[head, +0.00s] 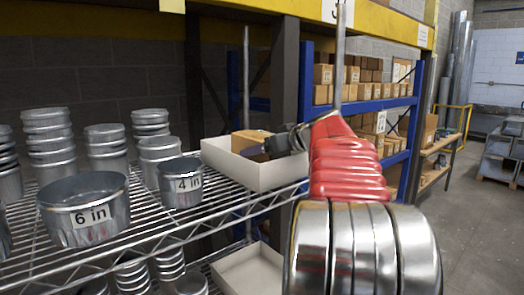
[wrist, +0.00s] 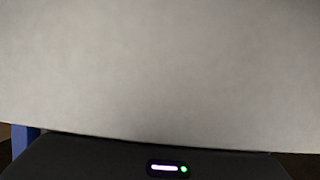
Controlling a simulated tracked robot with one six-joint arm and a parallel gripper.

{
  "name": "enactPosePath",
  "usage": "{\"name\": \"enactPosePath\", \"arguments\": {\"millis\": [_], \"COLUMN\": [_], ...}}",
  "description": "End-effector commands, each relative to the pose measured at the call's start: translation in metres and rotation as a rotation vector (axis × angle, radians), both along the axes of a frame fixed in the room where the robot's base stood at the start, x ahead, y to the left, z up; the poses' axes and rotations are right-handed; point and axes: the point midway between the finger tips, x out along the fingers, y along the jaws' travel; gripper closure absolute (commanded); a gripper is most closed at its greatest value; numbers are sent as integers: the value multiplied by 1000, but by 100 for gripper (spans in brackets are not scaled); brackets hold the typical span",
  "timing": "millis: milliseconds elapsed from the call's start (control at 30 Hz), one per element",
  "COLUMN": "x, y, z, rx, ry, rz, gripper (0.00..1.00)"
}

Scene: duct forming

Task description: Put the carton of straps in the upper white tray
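The upper white tray (head: 232,168) stands on the upper wire shelf, right of the metal duct collars. A brown carton (head: 246,142) shows inside it, its top rising above the rim; its lower part is hidden by the tray wall. My gripper (head: 262,150) is dark and reaches over the tray's right side, close against the carton. Its fingertips are hidden, so I cannot tell whether it grips the carton. A plain pale surface (wrist: 160,70) fills most of the wrist view; no fingers show there.
A lower white tray (head: 250,272) sits on the shelf below. The 4 in collar (head: 181,187) and 6 in collar (head: 85,212) stand left of the upper tray. A dark upright post (head: 284,85) rises behind the tray. Blue racking (head: 417,110) with cartons stands farther back.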

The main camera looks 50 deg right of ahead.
Motion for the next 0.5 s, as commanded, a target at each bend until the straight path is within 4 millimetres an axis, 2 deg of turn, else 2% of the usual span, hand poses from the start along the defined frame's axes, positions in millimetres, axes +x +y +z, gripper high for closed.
{"name": "enactPosePath", "arguments": {"millis": [333, 500], "x": [0, -13], "y": [0, 1], "z": [3, 8], "rx": [0, -1], "ry": [0, -1], "rz": [0, -2], "gripper": [15, 15]}}
